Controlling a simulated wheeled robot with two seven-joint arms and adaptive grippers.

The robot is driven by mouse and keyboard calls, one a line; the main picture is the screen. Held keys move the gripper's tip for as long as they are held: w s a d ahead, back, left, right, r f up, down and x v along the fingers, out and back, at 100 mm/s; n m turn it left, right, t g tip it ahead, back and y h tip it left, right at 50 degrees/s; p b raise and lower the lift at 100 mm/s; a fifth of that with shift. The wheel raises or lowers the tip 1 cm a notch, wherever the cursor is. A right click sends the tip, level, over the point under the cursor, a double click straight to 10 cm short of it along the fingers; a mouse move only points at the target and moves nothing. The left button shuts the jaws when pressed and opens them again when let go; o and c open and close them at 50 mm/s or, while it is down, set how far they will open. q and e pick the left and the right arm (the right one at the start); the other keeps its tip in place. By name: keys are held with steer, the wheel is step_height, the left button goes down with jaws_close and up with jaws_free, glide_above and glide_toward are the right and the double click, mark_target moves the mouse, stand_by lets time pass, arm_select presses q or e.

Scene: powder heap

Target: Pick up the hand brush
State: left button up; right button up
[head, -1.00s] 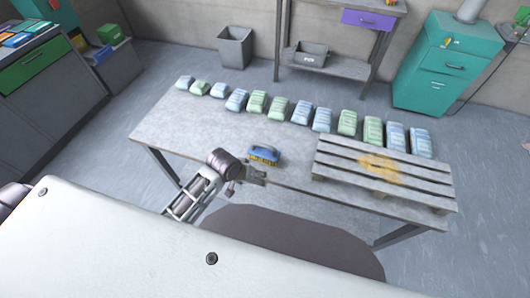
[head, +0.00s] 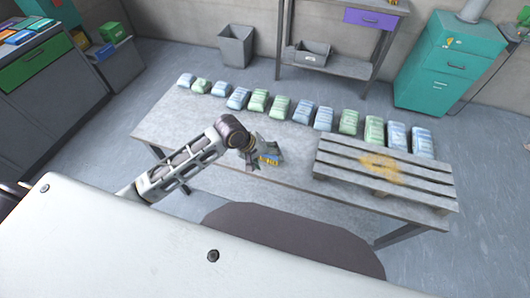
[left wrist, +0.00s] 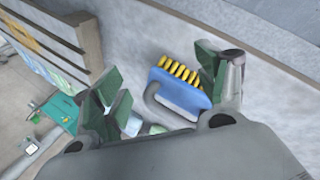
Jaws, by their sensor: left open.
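The hand brush is a blue block with a curved handle and yellow bristles. In the head view the brush (head: 269,159) lies on the grey table (head: 170,130), partly hidden by my left gripper. In the left wrist view the brush (left wrist: 180,90) shows between the green-padded fingers, nearer one of them. My left gripper (head: 264,157) is open and is at the brush; the wrist view also shows the left gripper (left wrist: 158,90) with its fingers wide apart. I cannot tell whether a finger touches the brush. My right gripper is not in view.
A wooden pallet (head: 340,164) with a yellow powder heap (head: 380,164) lies on the right of the table. Several blue and green bags (head: 280,107) line the table's far edge. The table's left part is clear.

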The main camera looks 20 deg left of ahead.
arm_select(q)
steer(key=w+a+r+n+g, duration=0.1)
steer(key=w+a+r+n, duration=0.3)
steer(key=n, duration=0.6)
step_height(320, 180, up, 4)
steer(key=a, duration=0.2)
steer(key=shift+a+f+g, duration=0.15)
steer(key=shift+a+g, duration=0.15)
steer(key=shift+a, duration=0.1)
steer(key=shift+f, duration=0.1)
steer(key=x, duration=0.7)
steer(key=shift+d+b, duration=0.1)
steer(key=shift+b, duration=0.25)
steer(key=shift+w+d+f, duration=0.1)
steer(key=shift+d+f, duration=0.1)
steer(key=shift+f, duration=0.35)
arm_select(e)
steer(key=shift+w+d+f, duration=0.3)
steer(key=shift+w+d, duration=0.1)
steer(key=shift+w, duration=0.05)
